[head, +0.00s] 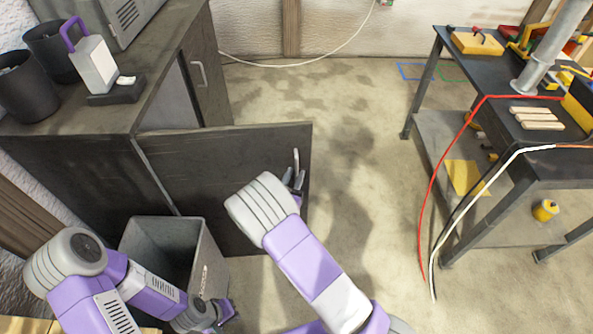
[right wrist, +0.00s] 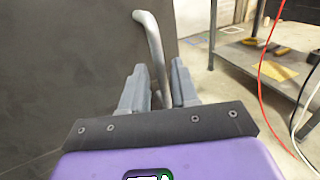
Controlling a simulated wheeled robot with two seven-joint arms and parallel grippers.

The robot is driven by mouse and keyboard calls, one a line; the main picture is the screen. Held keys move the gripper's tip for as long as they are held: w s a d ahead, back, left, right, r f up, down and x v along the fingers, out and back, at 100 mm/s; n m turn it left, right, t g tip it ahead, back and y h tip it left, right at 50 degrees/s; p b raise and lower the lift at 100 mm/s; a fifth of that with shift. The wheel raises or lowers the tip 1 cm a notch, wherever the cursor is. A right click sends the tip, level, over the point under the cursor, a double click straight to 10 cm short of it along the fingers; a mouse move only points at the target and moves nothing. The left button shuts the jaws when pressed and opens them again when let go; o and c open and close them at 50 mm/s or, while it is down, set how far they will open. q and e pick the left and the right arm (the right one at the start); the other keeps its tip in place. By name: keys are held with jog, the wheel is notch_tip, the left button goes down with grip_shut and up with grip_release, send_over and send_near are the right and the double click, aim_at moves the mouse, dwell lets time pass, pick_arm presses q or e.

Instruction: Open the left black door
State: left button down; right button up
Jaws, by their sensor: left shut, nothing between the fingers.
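The left black door (head: 225,165) stands swung out from the dark cabinet (head: 85,165), with a gap into the interior behind it. Its metal handle (head: 296,160) is near the door's free edge, and the handle also shows in the right wrist view (right wrist: 150,40). My right gripper (head: 294,180) is at the handle, its fingers (right wrist: 158,85) close on either side of the bar; it looks shut on it. The fingertips are partly hidden in the head view. My left gripper (head: 222,312) is shut and empty, low in front of the grey bin.
The open grey bin (head: 208,245) stands in front of the cabinet, close to the door. The other cabinet door (head: 208,65) is closed. A workbench (head: 480,110) with red and white cables stands at right. Floor between door and bench is clear.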

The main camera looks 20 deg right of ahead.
jog(key=v, duration=0.5)
jog(key=shift+p, duration=0.35)
